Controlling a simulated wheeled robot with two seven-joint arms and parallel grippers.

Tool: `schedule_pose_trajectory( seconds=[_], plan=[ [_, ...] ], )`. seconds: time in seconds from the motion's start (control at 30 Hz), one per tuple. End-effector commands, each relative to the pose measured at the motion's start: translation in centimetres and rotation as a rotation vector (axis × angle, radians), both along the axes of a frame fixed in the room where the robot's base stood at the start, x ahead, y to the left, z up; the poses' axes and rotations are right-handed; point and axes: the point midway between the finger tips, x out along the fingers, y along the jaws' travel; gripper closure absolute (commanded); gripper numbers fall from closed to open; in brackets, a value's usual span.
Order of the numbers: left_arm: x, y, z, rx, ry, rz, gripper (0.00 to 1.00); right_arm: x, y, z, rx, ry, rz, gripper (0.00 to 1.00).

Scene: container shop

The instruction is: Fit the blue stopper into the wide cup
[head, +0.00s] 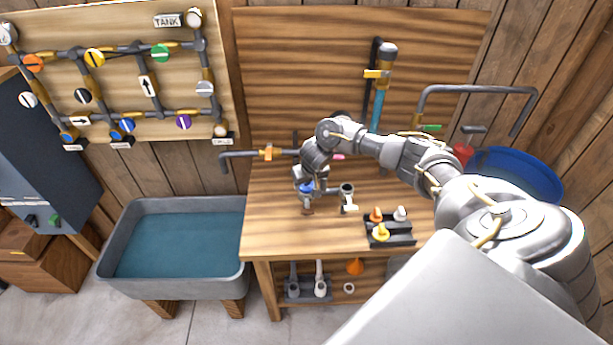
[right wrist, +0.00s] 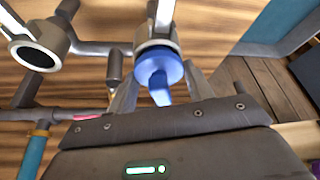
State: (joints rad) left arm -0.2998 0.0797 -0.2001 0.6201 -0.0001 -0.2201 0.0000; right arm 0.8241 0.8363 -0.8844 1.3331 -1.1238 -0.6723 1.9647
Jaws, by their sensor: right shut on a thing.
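The blue stopper (right wrist: 160,70) is between the two fingers of my right gripper (right wrist: 150,95), which is shut on it. In the head view the stopper (head: 306,188) is just under my right gripper (head: 307,183), above the bench. In the right wrist view the stopper lines up with the mouth of a pale cup (right wrist: 157,30); I cannot tell how deep it sits. Another cup (right wrist: 35,52), with an open dark mouth, is at the left; it also shows in the head view (head: 347,189). Which cup is the wide one is unclear. My left gripper is out of view.
A black tray (head: 390,240) with orange, white and yellow stoppers stands right of the cups on the wooden bench (head: 270,235). A pipe with an orange valve (head: 268,153) sticks out at left. A water trough (head: 175,290) stands left of the bench.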

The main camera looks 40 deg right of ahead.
Motion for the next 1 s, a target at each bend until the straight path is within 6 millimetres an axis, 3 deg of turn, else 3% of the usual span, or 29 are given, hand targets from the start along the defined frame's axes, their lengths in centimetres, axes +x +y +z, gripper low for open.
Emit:
schedule_pose_trajectory(
  seconds=[0.67, 0.7, 0.87, 1.0],
  plan=[
    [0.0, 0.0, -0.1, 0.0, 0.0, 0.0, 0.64, -0.3, 0.1, -1.4, 0.0, 0.008, 0.002, 0.71],
    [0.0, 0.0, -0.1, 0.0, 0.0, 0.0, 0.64, -0.3, 0.1, -1.5, 0.0, 0.008, 0.002, 0.44],
    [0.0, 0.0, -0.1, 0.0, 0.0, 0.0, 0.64, -0.4, 0.0, -1.6, -0.002, 0.012, 0.002, 0.23],
    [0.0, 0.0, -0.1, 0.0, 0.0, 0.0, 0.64, -0.6, -0.3, -1.7, -0.004, 0.015, -0.003, 0.23]
  ],
)
